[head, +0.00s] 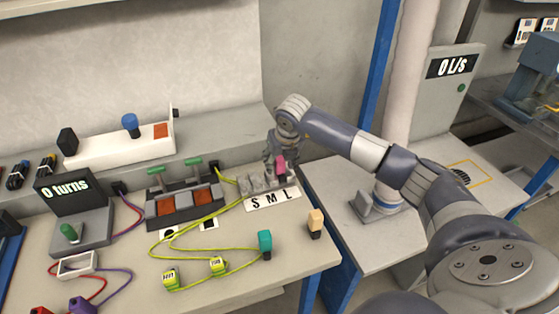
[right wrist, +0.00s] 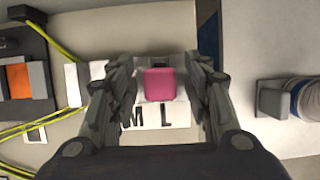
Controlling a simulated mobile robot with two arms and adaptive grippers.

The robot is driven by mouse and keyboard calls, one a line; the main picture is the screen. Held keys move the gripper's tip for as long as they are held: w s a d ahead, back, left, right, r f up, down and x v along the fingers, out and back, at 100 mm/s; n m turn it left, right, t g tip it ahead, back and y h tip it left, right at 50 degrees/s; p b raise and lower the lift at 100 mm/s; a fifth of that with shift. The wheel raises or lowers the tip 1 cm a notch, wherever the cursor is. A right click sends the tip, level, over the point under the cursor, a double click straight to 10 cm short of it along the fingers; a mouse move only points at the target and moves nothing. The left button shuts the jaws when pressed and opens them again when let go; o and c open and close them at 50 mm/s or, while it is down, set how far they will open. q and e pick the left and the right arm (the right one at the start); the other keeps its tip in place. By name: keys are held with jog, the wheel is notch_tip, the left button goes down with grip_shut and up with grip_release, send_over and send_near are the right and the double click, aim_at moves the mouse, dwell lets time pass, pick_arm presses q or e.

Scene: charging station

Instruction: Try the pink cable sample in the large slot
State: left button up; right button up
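The pink cable sample (head: 280,168) is at the large slot, at the right end of the grey slot block (head: 257,182), behind the letter L on the S M L label (head: 271,199). In the right wrist view the pink sample (right wrist: 160,84) sits between my right gripper's fingers, with a narrow gap on each side. My right gripper (head: 281,153) is open around it, pointing down from above; it also shows in the right wrist view (right wrist: 160,66). How deep the sample sits is hidden. My left gripper is not in view.
A teal sample (head: 265,242) and a beige sample (head: 315,221) stand near the table's front right. Yellow cables with small yellow plugs (head: 217,265) cross the table. A switch box (head: 186,205) stands left of the slots. A blue post (head: 371,85) rises behind my right arm.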

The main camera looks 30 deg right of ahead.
jog(key=v, duration=1.2)
dwell(0.8)
